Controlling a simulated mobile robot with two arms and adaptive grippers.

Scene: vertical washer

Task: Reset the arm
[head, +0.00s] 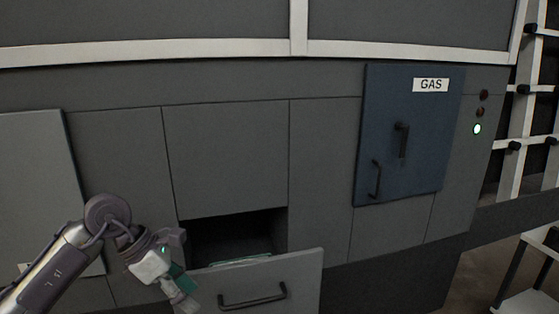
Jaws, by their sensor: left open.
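My left gripper (184,268) comes in from the lower left on its arm and is open, with nothing seen between its fingers. It is just left of an open drawer (258,283) in the dark grey cabinet front. I cannot tell whether it touches the drawer's edge. The drawer has a black bar handle (252,299), and something pale green (240,261) shows inside it. My right gripper is not in view.
A blue door (385,110) marked GAS, with black handles, is at the right. A green light (477,129) glows beside it. A pale panel (38,170) stands at the left. A shelf rack (515,120) is at the far right.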

